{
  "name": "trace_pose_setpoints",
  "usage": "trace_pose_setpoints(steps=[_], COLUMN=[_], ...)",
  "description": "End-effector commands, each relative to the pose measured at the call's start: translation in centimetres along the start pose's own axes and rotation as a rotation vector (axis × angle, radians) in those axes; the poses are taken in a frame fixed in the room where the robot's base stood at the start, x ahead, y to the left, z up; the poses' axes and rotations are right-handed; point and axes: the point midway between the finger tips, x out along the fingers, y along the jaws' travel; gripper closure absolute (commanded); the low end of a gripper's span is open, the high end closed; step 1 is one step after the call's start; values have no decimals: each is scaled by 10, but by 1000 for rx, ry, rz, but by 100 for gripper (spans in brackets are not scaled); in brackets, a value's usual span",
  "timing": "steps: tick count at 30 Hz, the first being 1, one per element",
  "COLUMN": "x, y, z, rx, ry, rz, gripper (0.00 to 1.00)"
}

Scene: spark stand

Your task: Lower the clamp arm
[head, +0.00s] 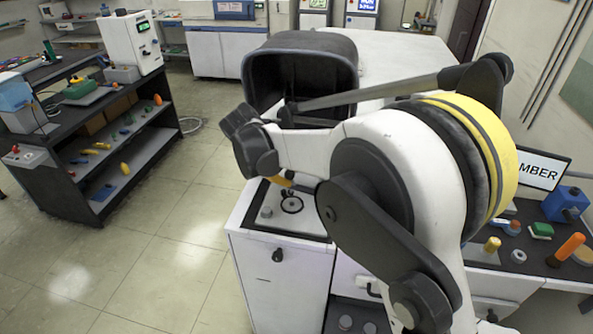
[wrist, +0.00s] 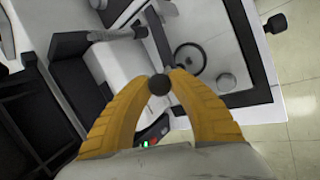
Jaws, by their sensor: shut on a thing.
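My gripper (wrist: 159,78) has two yellow fingers. They are closed around a dark round knob (wrist: 159,85), seen in the wrist view. The knob looks like the clamp arm's handle, but the rest of that arm is not clearly seen. Beyond the fingertips is the spark stand's recessed plate (wrist: 240,45), with a dark ring (wrist: 189,59) and a round grey piece (wrist: 226,83). In the head view, a yellow part of my gripper (head: 283,182) shows just above the stand's top (head: 270,225), near the ring (head: 291,203). My arm hides much of the stand there.
A black open hood (head: 300,60) rises behind the stand. A dark shelf bench (head: 90,140) stands at the left, with open floor (head: 150,240) between. At the right, a bench holds an orange cylinder (head: 569,248) and a blue container (head: 564,204).

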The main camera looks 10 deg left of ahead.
Motion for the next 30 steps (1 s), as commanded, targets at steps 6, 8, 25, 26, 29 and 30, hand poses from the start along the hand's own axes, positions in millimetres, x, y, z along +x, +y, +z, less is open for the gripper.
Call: trace_pose_setpoints(steps=[6, 8, 25, 26, 29, 30], x=[12, 14, 22, 22, 22, 22], y=[-11, -12, -20, -20, -20, -20], z=[-12, -11, -17, -17, -17, -17], rx=[-66, -64, -63, -63, -63, -64], ry=[-111, -111, -106, -106, -105, -105], rz=[52, 52, 48, 48, 48, 48], gripper=[100, 100, 100, 100, 100, 100])
